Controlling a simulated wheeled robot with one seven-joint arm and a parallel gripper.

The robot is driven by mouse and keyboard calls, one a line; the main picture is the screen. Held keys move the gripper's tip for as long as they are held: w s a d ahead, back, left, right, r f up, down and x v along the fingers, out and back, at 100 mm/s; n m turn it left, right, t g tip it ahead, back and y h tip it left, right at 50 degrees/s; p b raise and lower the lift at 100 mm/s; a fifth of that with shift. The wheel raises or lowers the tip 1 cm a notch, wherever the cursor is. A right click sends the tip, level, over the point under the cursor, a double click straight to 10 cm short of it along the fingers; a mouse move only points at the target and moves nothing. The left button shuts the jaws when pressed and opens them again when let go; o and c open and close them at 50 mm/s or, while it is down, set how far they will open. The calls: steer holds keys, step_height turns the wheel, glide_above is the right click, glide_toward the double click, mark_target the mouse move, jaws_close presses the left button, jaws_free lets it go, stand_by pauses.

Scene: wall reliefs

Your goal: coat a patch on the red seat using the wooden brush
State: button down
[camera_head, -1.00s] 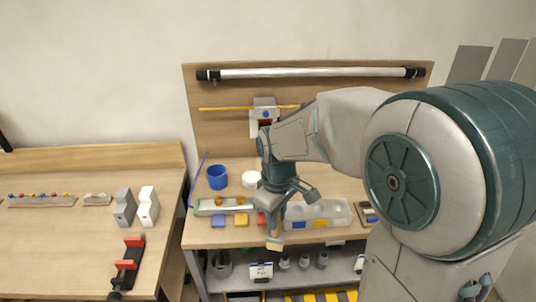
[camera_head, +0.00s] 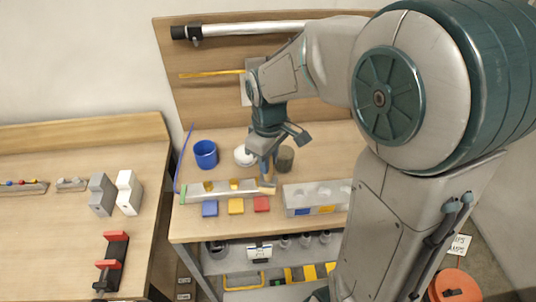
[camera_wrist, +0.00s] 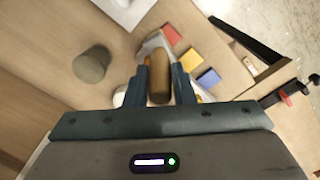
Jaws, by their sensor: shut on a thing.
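The red seat (camera_head: 261,204) is a small red square at the right end of a row on the workbench, beside a yellow square (camera_head: 236,206) and a blue one (camera_head: 210,208). It also shows in the wrist view (camera_wrist: 173,33). My gripper (camera_head: 269,158) is shut on the wooden brush (camera_head: 267,174), which hangs down with its pale tip behind the red seat in the picture. In the wrist view the brush's rounded wooden handle (camera_wrist: 160,82) sits between my fingers (camera_wrist: 160,86). The bristles are hidden there, and I cannot tell whether the tip touches anything.
A pale rail (camera_head: 220,192) lies just behind the squares. A blue cup (camera_head: 205,154), a white round dish (camera_head: 244,155) and a dark grey cup (camera_head: 285,158) stand farther back. A clear bin (camera_head: 297,199) is right of the red seat. Another table (camera_head: 60,230) is at left.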

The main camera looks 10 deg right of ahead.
mark_target(268, 176)
step_height(268, 176, down, 4)
steer(key=b, duration=0.2)
steer(key=shift+f+b, duration=0.2)
steer(key=shift+b, duration=0.15)
steer(key=shift+f+b, duration=0.55)
steer(key=shift+f, duration=0.3)
steer(key=a, duration=0.2)
steer(key=shift+a+r+p, duration=0.1)
steer(key=shift+a+p, duration=0.2)
steer(key=shift+d, duration=1.1)
steer(key=shift+d+r, duration=0.2)
steer(key=shift+r, duration=0.1)
steer(key=shift+r+p, duration=2.75)
steer(key=shift+r, duration=1)
steer(key=shift+a, duration=0.1)
